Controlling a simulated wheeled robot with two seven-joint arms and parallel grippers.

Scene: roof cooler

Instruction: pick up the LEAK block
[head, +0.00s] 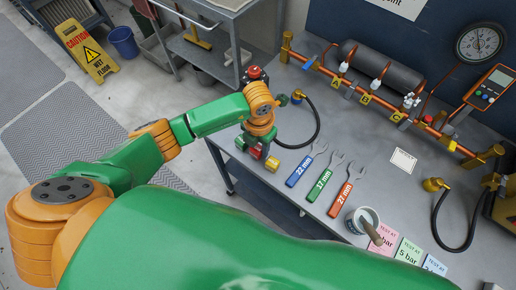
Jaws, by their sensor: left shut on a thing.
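Small coloured blocks sit at the left edge of the grey workbench (330,130): a green one (240,143), a red one (255,152) and a yellow one (272,164). No lettering on them can be read from here, so I cannot confirm the LEAK label. My left gripper (260,150) points down over the row and is shut on the red block, between the green and yellow ones. The wrist partly hides the jaws and the block. I cannot tell whether the block is lifted. My right gripper is not in view.
Right of the blocks lie blue (299,170), green (319,186) and red (340,200) spanners. A hose (318,125) curves just behind the gripper. A cup (361,220) and coloured cards (382,240) stand nearer. A copper pipe rig (375,100) runs along the back.

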